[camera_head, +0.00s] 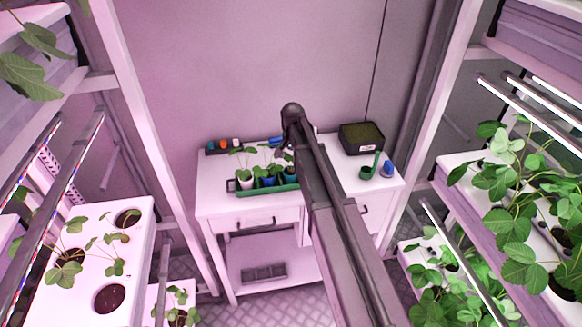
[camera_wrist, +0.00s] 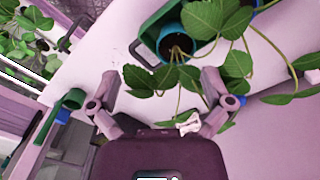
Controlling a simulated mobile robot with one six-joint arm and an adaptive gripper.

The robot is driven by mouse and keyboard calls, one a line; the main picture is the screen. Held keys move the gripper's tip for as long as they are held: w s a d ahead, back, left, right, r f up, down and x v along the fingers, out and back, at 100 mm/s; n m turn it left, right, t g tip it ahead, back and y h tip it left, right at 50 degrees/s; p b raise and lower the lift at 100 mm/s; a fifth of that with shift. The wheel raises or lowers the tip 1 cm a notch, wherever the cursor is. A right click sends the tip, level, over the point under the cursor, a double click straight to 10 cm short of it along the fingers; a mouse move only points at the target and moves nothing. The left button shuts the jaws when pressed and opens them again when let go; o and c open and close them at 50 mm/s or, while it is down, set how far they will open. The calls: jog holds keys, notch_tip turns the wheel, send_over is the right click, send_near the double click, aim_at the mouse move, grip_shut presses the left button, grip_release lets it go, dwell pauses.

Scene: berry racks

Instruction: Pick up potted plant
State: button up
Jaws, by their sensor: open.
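Several small potted plants stand in a green tray (camera_head: 262,192) on a white table (camera_head: 222,205) in the head view. One is in a white pot (camera_head: 245,184) and the one beside it is in a blue pot (camera_head: 268,181). In the wrist view, a blue pot (camera_wrist: 174,46) with dark soil stands in the tray beyond my fingertips, its leaves (camera_wrist: 143,77) spreading towards them. My gripper (camera_wrist: 160,88) is open, with the fingers wide apart and no pot between them.
A dark soil-filled box (camera_head: 362,137), a green scoop (camera_head: 368,172) and a blue object (camera_head: 388,169) are on the table's right. Small bottles (camera_head: 222,145) stand at the back left. Planted racks flank both sides (camera_head: 98,240) (camera_head: 452,178).

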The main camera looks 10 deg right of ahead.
notch_tip(320, 180, up, 2)
jog(key=m+p, duration=0.1)
send_over(290, 171)
jog(key=shift+w+d+r, duration=0.1)
jog(key=shift+w+r, duration=0.1)
jog(key=shift+w, duration=0.05)
jog(key=shift+f, duration=0.15)
notch_tip(290, 171, down, 8)
jog(key=b, duration=0.8)
jog(key=shift+f, duration=0.2)
jog(key=shift+s+f+b, duration=0.1)
jog(key=shift+f+b, duration=0.05)
jog(key=shift+b, duration=0.2)
notch_tip(290, 171, down, 5)
jog(key=b, duration=0.5)
jog(key=shift+s, duration=0.1)
dwell(0.6)
jog(key=c, duration=1)
